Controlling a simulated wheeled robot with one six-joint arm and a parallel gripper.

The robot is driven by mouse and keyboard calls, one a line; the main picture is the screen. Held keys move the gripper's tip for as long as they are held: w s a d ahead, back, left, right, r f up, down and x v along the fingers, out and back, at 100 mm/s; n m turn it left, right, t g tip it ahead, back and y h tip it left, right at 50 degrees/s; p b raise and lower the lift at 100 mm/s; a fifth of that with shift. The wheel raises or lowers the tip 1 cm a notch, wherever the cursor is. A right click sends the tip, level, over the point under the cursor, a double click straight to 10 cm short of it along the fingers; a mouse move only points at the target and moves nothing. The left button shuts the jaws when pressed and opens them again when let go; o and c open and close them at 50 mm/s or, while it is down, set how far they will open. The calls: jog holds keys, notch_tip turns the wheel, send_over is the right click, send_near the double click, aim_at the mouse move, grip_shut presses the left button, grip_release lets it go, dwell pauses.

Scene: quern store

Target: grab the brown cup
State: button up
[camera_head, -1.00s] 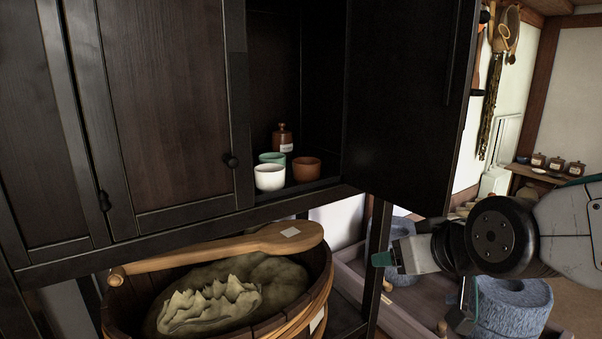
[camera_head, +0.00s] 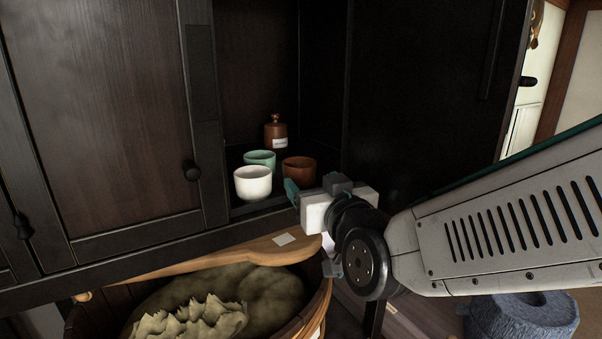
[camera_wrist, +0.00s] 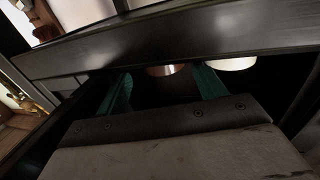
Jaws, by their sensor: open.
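The brown cup (camera_head: 299,169) stands upright on the cabinet shelf, to the right of a white cup (camera_head: 253,182) and a green cup (camera_head: 260,159). My gripper (camera_head: 297,194) is at the shelf's front edge, just in front of the brown cup and a little lower in the head view. In the wrist view, the green fingers of my gripper (camera_wrist: 160,88) are spread apart with nothing visible between them. A brownish rim, seemingly the brown cup (camera_wrist: 165,70), shows just beyond and between the fingers. A pale rim (camera_wrist: 232,63) shows near the right finger.
A brown bottle (camera_head: 275,133) with a label stands behind the cups. The open black cabinet door (camera_head: 425,100) is to the right of the shelf. A wooden tub (camera_head: 312,310) with a large wooden paddle (camera_head: 230,255) across it is below. A stone quern (camera_head: 520,320) is at lower right.

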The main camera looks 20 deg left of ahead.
aim_at(305, 174)
jog(key=x, duration=0.7)
jog(key=shift+w+a, duration=0.1)
jog(key=shift+a, duration=0.3)
jog(key=shift+r, duration=0.1)
jog(key=c, duration=0.7)
